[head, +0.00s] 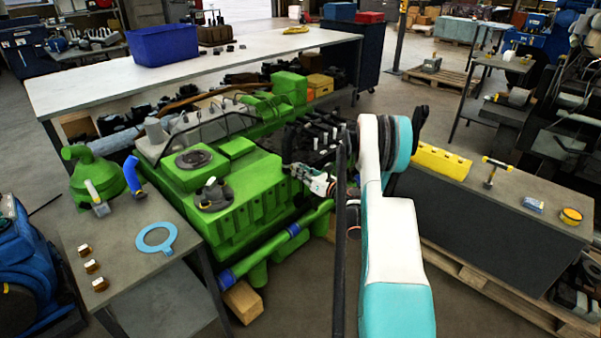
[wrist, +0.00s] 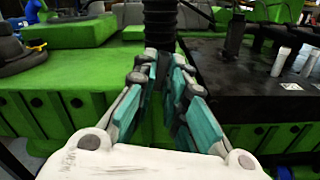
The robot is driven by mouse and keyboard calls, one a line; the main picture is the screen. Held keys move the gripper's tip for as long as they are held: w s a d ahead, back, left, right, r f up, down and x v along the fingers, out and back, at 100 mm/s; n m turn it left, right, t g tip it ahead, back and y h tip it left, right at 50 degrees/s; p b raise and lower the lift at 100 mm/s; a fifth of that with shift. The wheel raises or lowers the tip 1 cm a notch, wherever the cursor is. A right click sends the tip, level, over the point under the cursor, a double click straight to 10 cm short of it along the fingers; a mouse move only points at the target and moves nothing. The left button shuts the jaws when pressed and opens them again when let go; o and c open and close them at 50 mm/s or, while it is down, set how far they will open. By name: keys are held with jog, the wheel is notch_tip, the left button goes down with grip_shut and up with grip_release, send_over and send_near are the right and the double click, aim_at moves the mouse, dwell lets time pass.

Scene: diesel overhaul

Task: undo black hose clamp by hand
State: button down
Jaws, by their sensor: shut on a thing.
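My gripper (head: 331,187) reaches the right side of the green engine (head: 240,180) in the head view. In the wrist view its teal-padded fingers (wrist: 163,62) are closed on a black ribbed, upright cylinder, the black hose clamp on its hose (wrist: 160,25). The cylinder stands at the fingertips at the top middle of the picture. The clamp's band cannot be told apart from the hose. The lower part of the hose is hidden behind the fingers. In the head view my arm and the dark engine parts hide the grip point.
A black engine block (wrist: 255,85) with pale studs (wrist: 279,60) lies right of the fingers. A grey bench (head: 138,225) with a blue ring gasket (head: 155,238) stands at front left. A bench with a yellow part (head: 440,162) stands at right. A long white workbench (head: 85,85) stands behind.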

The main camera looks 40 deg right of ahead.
jog(key=m, duration=2.2)
jog(key=shift+w+m, duration=0.1)
jog(key=shift+m, duration=0.3)
dwell(2.1)
dwell(0.5)
